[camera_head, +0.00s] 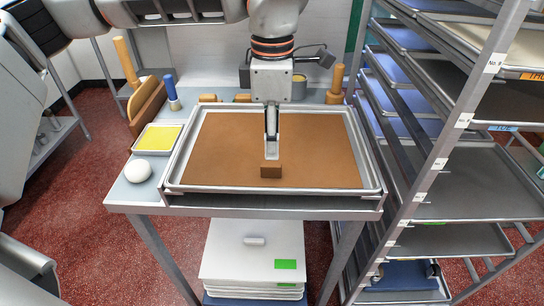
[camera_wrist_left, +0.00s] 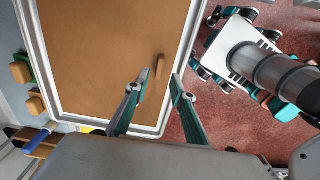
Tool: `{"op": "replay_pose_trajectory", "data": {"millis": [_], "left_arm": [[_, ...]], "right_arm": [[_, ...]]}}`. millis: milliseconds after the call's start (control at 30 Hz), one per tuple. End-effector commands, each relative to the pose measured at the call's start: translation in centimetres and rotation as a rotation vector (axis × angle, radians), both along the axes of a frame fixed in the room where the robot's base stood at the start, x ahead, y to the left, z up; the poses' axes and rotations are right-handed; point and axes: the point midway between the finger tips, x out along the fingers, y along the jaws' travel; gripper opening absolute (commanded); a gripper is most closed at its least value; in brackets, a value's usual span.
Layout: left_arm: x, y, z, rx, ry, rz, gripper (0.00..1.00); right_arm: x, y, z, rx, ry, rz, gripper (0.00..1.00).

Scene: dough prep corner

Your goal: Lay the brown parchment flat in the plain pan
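The brown parchment (camera_head: 225,135) lies inside the plain pan (camera_head: 373,168) and looks flat, its edges within the rim. A small brown block-like tab (camera_head: 271,171) stands up on the parchment near the pan's front side. My left gripper (camera_head: 271,155) points down over the front middle of the pan, just above and behind the tab. In the left wrist view the two fingers (camera_wrist_left: 159,78) are apart, with the tab (camera_wrist_left: 160,67) in the gap just beyond their tips, held by neither. My right gripper is in neither view.
The pan rests on a grey table (camera_head: 120,192). Left of it are a yellow-filled tray (camera_head: 158,139), a white ball (camera_head: 137,171) and a blue-handled tool (camera_head: 172,92). A tray rack (camera_head: 440,150) stands close on the right. A white stack (camera_head: 250,255) sits underneath.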

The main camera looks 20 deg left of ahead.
Motion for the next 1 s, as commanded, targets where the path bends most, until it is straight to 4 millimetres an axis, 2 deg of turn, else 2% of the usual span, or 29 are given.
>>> {"op": "replay_pose_trajectory", "data": {"millis": [33,100,300,1000], "left_arm": [[0.1,0.0,1.2,-0.001,-0.005,0.001,0.24],[0.0,0.0,2.3,0.000,-0.003,0.000,0.24],[0.0,0.0,4.4,0.000,-0.002,0.000,0.24],[0.0,0.0,4.8,0.000,0.000,-0.001,0.24]], "right_arm": [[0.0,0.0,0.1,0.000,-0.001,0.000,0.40],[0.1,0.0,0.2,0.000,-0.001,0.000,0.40],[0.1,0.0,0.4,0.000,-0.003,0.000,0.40],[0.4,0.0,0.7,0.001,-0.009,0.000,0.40]]}}
